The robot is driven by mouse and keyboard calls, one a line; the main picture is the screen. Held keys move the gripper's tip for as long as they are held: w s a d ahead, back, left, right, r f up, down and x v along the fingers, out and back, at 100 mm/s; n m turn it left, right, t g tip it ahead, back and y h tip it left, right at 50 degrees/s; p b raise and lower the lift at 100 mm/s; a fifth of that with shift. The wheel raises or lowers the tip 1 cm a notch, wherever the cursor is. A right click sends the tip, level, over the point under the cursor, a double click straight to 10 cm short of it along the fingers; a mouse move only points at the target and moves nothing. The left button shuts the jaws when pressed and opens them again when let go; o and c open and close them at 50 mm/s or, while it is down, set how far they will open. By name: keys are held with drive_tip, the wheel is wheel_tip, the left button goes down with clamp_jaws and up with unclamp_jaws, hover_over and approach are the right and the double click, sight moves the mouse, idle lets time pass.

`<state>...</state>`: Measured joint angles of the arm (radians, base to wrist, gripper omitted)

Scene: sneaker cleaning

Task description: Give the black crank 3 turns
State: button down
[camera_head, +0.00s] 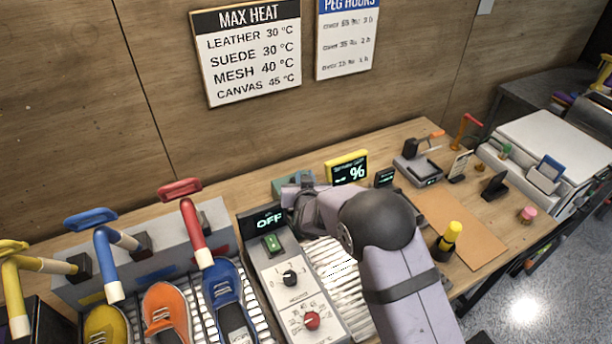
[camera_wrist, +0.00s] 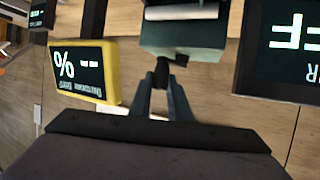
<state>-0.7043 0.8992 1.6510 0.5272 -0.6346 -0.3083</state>
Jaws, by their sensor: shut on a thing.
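In the wrist view my gripper (camera_wrist: 163,88) is shut on a small black part, the crank (camera_wrist: 163,71), at the edge of a dark green box (camera_wrist: 190,38). Only a little of the crank shows between the fingers; the rest is hidden. In the head view the green box (camera_head: 290,183) stands at the back of the table, partly behind my arm. My fingertips and the crank are hidden there by my wrist.
A yellow-framed display reading % (camera_wrist: 83,72) stands close beside the box. An OFF display (camera_head: 265,219) tops a control panel with a black knob (camera_head: 290,277) and red knob (camera_head: 311,320). Sneakers (camera_head: 167,313) and colored pegs stand at left. An orange mat (camera_head: 470,240) lies at right.

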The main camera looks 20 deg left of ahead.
sight(294, 181)
drive_tip(key=m+h+p, duration=0.1)
drive_tip(key=s+a+m+t+h+p, duration=0.1)
drive_tip(key=h, duration=0.1)
drive_tip(key=shift+s+r+m+h, duration=0.1)
drive_tip(key=shift+m+h, duration=0.2)
drive_tip(key=shift+m, duration=0.1)
drive_tip(key=m+h, duration=0.2)
drive_tip(key=h, duration=0.1)
drive_tip(key=shift+s+a+f+m, duration=0.25)
drive_tip(key=shift+s+a+m, duration=0.05)
drive_tip(key=shift+s+m, duration=0.1)
drive_tip(key=m+h+b, duration=0.1)
drive_tip(key=b, duration=0.1)
drive_tip(key=m+h+b, duration=0.1)
drive_tip(key=shift+s+a+b, duration=0.1)
drive_tip(key=shift+a+b, duration=0.15)
drive_tip(key=shift+b, duration=0.1)
drive_tip(key=shift+a+g+h+b, duration=0.1)
drive_tip(key=shift+g+h+b, duration=0.25)
drive_tip(key=shift+b, duration=0.2)
drive_tip(key=shift+s+r+m+h+b, duration=0.1)
drive_tip(key=shift+r+m+h+b, duration=0.2)
drive_tip(key=shift+m+b, duration=0.3)
drive_tip(key=c, duration=1.6)
unclamp_jaws()
drive_tip(key=shift+f+h, duration=0.1)
drive_tip(key=shift+h, duration=0.15)
drive_tip(key=shift+c, duration=0.2)
wheel_tip(294, 181, up, 10)
drive_tip(key=b, duration=0.2)
